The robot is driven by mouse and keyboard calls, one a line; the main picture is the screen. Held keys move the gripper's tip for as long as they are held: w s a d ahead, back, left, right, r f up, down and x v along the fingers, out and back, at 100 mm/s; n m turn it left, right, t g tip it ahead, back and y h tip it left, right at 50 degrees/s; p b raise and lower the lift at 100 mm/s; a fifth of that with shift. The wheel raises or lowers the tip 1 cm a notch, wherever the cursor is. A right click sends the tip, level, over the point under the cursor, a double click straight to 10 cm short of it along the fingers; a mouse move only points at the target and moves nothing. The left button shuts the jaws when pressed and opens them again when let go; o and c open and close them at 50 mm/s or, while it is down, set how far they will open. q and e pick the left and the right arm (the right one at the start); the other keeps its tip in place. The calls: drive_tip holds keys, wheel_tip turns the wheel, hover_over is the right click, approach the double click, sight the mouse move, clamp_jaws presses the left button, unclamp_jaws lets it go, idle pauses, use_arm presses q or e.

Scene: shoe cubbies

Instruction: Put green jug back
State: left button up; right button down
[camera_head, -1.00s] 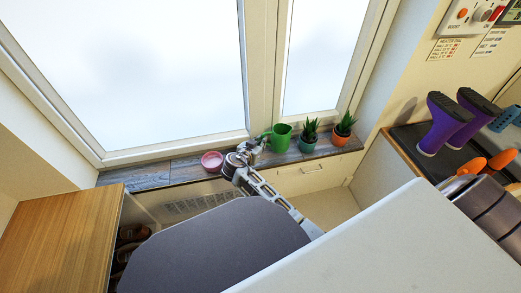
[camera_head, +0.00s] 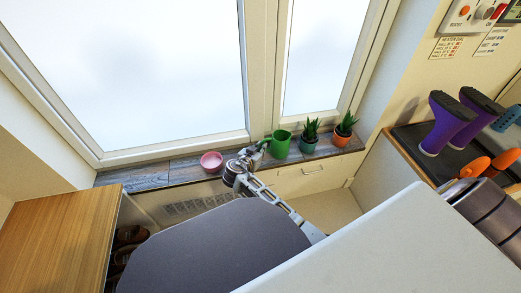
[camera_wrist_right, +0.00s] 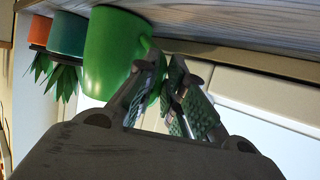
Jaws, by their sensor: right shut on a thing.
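The green jug (camera_head: 280,143) stands upright on the windowsill (camera_head: 183,171), between a pink bowl and two potted plants. It also shows in the right wrist view (camera_wrist_right: 108,55), close to the fingers. My right gripper (camera_head: 262,145) reaches over the sill from the front and is at the jug's left side. In the right wrist view my right gripper (camera_wrist_right: 160,95) has its fingers closed together at the jug's handle (camera_wrist_right: 152,60). The fingers partly hide the handle. My left gripper is not in view.
A pink bowl (camera_head: 211,161) sits left of the gripper on the sill. Potted plants in a teal pot (camera_head: 308,146) and an orange pot (camera_head: 341,139) stand close to the jug's right. Purple boots (camera_head: 448,125) stand on a shelf at the right. The window is behind the sill.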

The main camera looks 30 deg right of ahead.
drive_tip(key=shift+f, duration=0.1)
drive_tip(key=c, duration=1.5)
unclamp_jaws()
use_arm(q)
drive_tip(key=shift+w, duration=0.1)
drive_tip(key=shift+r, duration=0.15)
